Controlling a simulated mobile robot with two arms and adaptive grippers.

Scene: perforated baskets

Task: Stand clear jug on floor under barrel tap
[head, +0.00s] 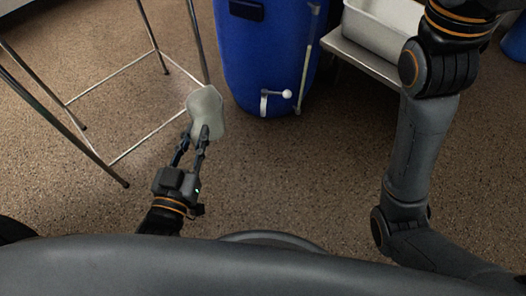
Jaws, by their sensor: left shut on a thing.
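A blue barrel (262,55) stands on the floor at the top middle. Its tap (283,95) is low on the front, with a white-knobbed handle and a thin upright pipe beside it. My left gripper (200,136) is shut on a pale, translucent jug (206,105), to the left of the barrel and apart from it. The gripper's fingers hide part of the jug's lower end. I cannot tell whether the jug touches the floor. My right arm is at the right, but its gripper is out of view.
A metal frame stand (135,152) with thin legs is at the left, close to the jug. A white bin (378,30) sits on a metal shelf (352,58) right of the barrel. The speckled floor (300,175) in front of the barrel is clear.

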